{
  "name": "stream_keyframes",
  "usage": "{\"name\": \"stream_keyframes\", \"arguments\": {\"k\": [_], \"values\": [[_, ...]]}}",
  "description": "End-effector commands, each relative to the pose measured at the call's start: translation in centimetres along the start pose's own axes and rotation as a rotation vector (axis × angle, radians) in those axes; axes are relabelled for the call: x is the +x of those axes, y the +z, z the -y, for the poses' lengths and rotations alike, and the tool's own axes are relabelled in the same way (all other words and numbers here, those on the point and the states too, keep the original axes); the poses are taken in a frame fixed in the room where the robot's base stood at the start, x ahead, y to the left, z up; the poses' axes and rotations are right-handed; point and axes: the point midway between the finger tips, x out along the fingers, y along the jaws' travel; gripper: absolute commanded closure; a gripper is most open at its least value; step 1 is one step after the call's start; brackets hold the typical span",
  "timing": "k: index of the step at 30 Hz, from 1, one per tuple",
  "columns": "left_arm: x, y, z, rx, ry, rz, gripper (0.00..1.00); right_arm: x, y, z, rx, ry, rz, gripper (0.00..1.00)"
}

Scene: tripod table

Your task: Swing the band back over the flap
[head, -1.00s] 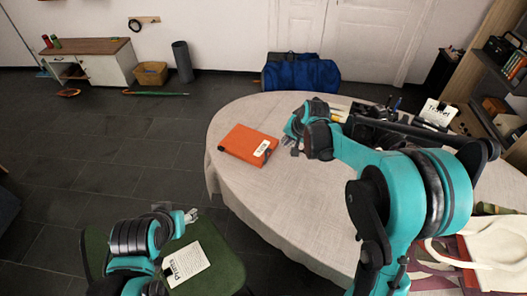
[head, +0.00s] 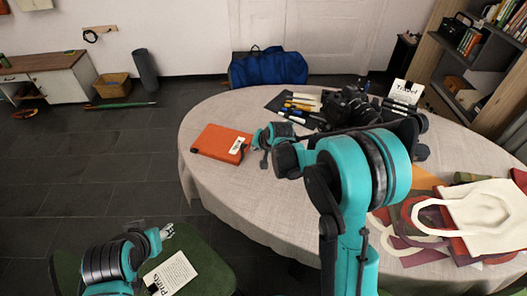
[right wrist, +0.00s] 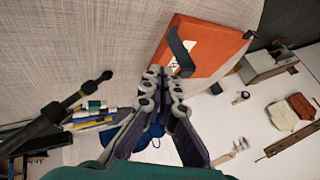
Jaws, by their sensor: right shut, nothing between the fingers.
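An orange folder (head: 220,143) lies on the round table near its left edge, with a white label (head: 238,145) on it. In the right wrist view the folder (right wrist: 212,48) is close, and a dark band (right wrist: 181,52) stands out at its near side, bent at an angle. My right gripper (head: 264,162) is just right of the folder. In the right wrist view its fingertips (right wrist: 165,78) are together and empty, seen just below the band; I cannot tell whether they touch it. My left gripper (head: 168,231) is low on the left, over a green chair, too small to read.
The cloth-covered table (head: 230,190) is bare in front of the folder. Markers (head: 300,106) and a dark camera (head: 350,105) lie behind my right arm. A cream tote bag (head: 485,215) lies at the right. A card (head: 170,278) rests on the green chair (head: 210,265).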

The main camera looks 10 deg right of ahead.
Motion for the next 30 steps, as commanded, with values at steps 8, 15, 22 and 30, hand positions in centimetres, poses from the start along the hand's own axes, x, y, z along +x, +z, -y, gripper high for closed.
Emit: {"name": "stream_keyframes", "arguments": {"k": [8,15,22,30], "values": [[0.4,0.3,0.0,0.000,0.000,0.000,0.53,0.7,0.0,1.4,0.000,0.000,0.000,1.00],[0.4,0.3,0.0,0.000,0.000,0.000,0.53,0.7,-0.1,1.4,0.000,0.000,0.000,1.00],[0.1,0.1,0.0,0.000,0.000,0.000,0.53,0.5,-0.1,1.6,-0.010,0.021,0.005,1.00],[-0.2,-0.1,0.0,0.000,0.000,0.000,0.53,0.4,-0.2,1.6,-0.027,0.064,0.014,1.00]]}}
